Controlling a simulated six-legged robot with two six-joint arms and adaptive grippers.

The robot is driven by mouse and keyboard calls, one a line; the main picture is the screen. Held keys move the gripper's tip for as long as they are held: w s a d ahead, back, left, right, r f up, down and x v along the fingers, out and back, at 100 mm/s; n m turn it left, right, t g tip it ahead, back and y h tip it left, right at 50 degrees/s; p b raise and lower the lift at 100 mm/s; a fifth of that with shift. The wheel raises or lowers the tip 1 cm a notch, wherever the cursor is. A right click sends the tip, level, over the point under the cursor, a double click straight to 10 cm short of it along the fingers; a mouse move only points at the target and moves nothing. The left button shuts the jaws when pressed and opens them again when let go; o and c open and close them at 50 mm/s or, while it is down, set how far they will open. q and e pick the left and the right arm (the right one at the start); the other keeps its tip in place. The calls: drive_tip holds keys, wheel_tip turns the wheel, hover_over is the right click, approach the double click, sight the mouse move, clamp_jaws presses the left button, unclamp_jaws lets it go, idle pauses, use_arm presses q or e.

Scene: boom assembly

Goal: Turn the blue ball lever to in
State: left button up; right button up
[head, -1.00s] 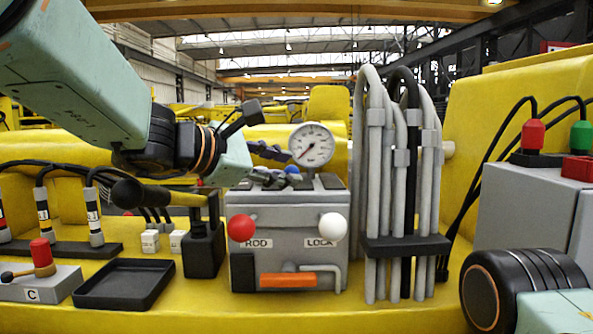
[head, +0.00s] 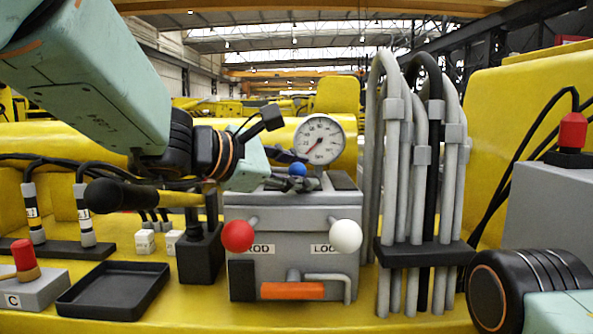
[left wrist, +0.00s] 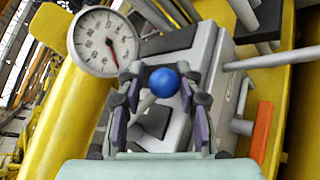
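The blue ball (head: 297,169) tops a lever on the grey control box (head: 290,213), just in front of the gauge. In the left wrist view the blue ball (left wrist: 164,82) sits on a light rod. My left gripper (head: 298,171) comes in from the left over the box top. In the left wrist view its fingers (left wrist: 160,85) stand apart on either side of the ball and rod. The right finger looks very close to the ball; I cannot tell if it touches. My right gripper is out of view; only my right arm shows at lower right.
A dial gauge (head: 319,140) stands behind the ball. A red ball lever (head: 238,236) and a white ball lever (head: 345,236) stick out of the box front. Grey hoses (head: 391,160) rise at the right. A black tray (head: 113,289) lies at lower left.

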use_arm(q)
drive_tip(key=shift+w+a+f, duration=0.1)
drive_tip(key=shift+w+f, duration=0.05)
drive_tip(key=shift+w, duration=0.1)
drive_tip(key=shift+s+d+r, duration=0.15)
drive_tip(key=shift+s+r, duration=0.05)
drive_tip(key=shift+s, duration=0.3)
drive_tip(key=shift+s+d+r, duration=0.15)
drive_tip(key=shift+s, duration=0.3)
drive_tip(key=c, duration=0.4)
drive_tip(key=shift+s+a, duration=0.1)
drive_tip(key=shift+c, duration=0.6)
drive_tip(key=shift+a, duration=0.1)
drive_tip(key=shift+c, duration=0.9)
drive_tip(key=shift+w+d+f, duration=0.1)
drive_tip(key=shift+w+d, duration=0.15)
clamp_jaws()
drive_tip(key=shift+w, duration=0.1)
